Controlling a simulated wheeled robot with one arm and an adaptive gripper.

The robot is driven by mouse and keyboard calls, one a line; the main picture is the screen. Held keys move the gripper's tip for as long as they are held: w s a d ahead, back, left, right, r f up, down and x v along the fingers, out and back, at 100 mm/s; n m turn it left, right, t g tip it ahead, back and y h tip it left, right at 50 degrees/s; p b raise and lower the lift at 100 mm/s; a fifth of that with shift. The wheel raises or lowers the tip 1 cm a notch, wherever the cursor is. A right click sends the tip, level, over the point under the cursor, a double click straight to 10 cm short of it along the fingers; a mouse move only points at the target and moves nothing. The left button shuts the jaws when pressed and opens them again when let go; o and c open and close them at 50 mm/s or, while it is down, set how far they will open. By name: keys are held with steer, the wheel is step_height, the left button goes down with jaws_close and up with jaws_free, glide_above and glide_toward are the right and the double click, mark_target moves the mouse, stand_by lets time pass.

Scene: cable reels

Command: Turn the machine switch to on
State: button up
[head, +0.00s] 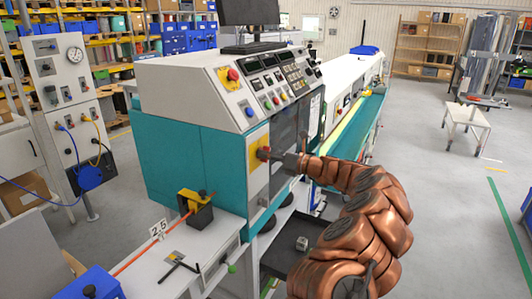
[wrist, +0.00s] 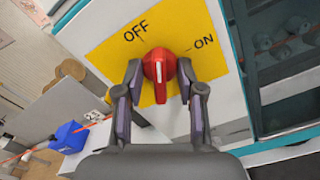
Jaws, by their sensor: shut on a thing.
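The machine switch is a red rotary knob (wrist: 160,68) on a yellow plate (wrist: 105,55) printed OFF at its upper left and ON at its upper right. A white line on the knob points roughly up in the wrist view, and I cannot tell that it lines up with either word. My gripper (wrist: 160,85) is shut on the knob, with one finger on each side. In the head view the knob (head: 263,153) sits on the front of the teal and white machine (head: 185,110), and my gripper (head: 272,156) reaches it from the right.
Above the switch is a sloped panel with buttons and a red emergency button (head: 233,74). A white bench (head: 190,250) with a yellow and black clamp (head: 195,205) and an orange cable stands at lower left. A dark tray (head: 290,255) lies below my arm. Open floor is at right.

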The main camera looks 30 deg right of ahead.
steer(key=shift+r+m+p, duration=0.1)
steer(key=shift+m+p, duration=0.8)
steer(key=shift+p, duration=1.1)
steer(key=shift+d+m, duration=0.1)
steer(key=shift+m, duration=0.4)
steer(key=m, duration=0.8)
steer(key=shift+m, duration=0.3)
steer(key=o, duration=0.8)
steer(key=shift+o, duration=0.2)
steer(key=v, duration=0.8)
